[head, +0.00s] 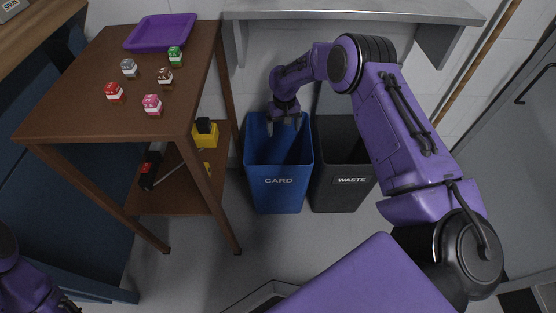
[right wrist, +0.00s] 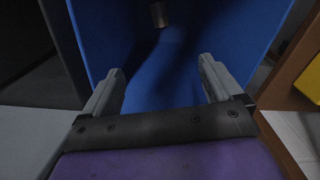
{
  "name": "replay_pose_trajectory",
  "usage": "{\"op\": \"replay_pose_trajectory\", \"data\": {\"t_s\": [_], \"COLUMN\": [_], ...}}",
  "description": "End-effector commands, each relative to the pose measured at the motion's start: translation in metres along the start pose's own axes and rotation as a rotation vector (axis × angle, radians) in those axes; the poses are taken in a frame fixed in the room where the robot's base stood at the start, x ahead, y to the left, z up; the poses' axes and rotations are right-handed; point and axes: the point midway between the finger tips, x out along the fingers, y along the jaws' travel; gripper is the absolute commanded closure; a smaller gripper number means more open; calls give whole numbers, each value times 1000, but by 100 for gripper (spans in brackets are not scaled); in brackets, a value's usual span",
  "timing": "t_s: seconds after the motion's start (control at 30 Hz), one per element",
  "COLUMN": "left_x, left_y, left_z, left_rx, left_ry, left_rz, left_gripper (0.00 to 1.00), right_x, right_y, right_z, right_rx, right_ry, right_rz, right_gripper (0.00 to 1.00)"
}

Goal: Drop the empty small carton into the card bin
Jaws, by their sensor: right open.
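The blue card bin (head: 279,198), labelled CARD, stands on the floor in the middle of the head view. My right gripper (head: 285,124) is over its open top at the back, pointing down. In the right wrist view the gripper (right wrist: 160,88) is open, with nothing between its fingers, and the bin's blue inner wall (right wrist: 165,75) lies beyond. A small grey-brown object (right wrist: 159,15) shows inside the bin, apart from the fingers; I cannot tell for sure whether it is the small carton. My left gripper (head: 68,304) is barely in view at the bottom left corner.
The dark waste bin (head: 342,190) stands right beside the card bin. On the left, a brown table (head: 85,85) holds a purple tray (head: 161,32) and several small coloured items, including a red one (head: 115,92). A grey shelf (head: 350,10) is on the back wall.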

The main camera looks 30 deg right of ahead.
Motion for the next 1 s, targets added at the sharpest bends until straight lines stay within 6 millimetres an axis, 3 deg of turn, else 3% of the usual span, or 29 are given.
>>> {"op": "replay_pose_trajectory", "data": {"t_s": [0.03,0.1,0.33,1.0], "left_x": [-7,-11,-19,-19], "left_y": [-1,-1,-2,-2], "left_z": [-3,-5,-8,-8], "left_rx": [0,0,0,0], "left_ry": [0,0,0,0], "left_rz": [0,0,0,0], "left_gripper": [16,16,16,16], "right_x": [-19,-37,-76,-82], "right_y": [0,0,1,1], "right_z": [-1,-1,0,0], "right_rx": [-1,-1,-1,0], "right_ry": [4,3,0,-1], "right_rz": [0,0,1,1], "right_gripper": [7,7,7,7]}}
